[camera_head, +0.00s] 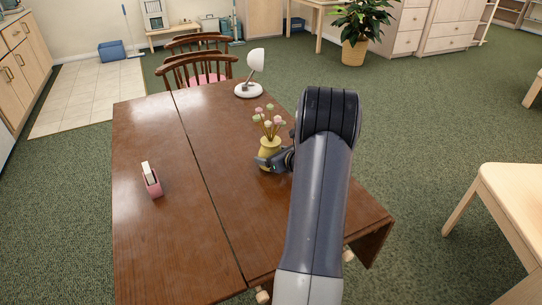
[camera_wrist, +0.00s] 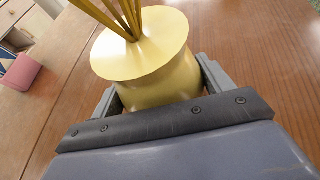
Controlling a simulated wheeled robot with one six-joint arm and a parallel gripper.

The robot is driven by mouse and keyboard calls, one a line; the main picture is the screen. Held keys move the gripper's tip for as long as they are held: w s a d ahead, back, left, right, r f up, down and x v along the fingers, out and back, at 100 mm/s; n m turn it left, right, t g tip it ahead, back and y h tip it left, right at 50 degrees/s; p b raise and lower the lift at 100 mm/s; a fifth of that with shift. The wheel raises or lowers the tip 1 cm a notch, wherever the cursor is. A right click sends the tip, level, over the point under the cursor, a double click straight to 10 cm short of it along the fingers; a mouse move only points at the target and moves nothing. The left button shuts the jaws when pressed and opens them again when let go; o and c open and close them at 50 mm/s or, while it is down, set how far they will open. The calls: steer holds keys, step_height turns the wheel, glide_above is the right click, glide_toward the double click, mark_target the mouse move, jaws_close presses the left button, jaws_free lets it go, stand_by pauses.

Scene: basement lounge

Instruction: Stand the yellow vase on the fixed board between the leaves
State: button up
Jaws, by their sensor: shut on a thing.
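The yellow vase (camera_head: 269,150) holds several pink and white flowers and looks upright, over the brown board (camera_head: 225,150) to the right of the long seam. In the wrist view the vase (camera_wrist: 150,62) fills the space between my fingers, with flower stems rising from its mouth. My gripper (camera_head: 267,163) is shut on the vase's body low down, reaching in from the right. I cannot tell whether the base touches the wood. The left leaf (camera_head: 150,225) lies flat beyond the seam. My arm covers much of the table's right side.
A white lamp (camera_head: 250,88) stands near the far edge. Wooden chairs (camera_head: 195,72) are behind the table. A pale table (camera_head: 510,195) is at the right. Bare wood lies around the vase.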

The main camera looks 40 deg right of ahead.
steer(key=shift+r, duration=0.15)
steer(key=o, duration=1.3)
steer(key=shift+f, duration=0.2)
steer(key=shift+r, duration=0.2)
steer(key=v, duration=1.2)
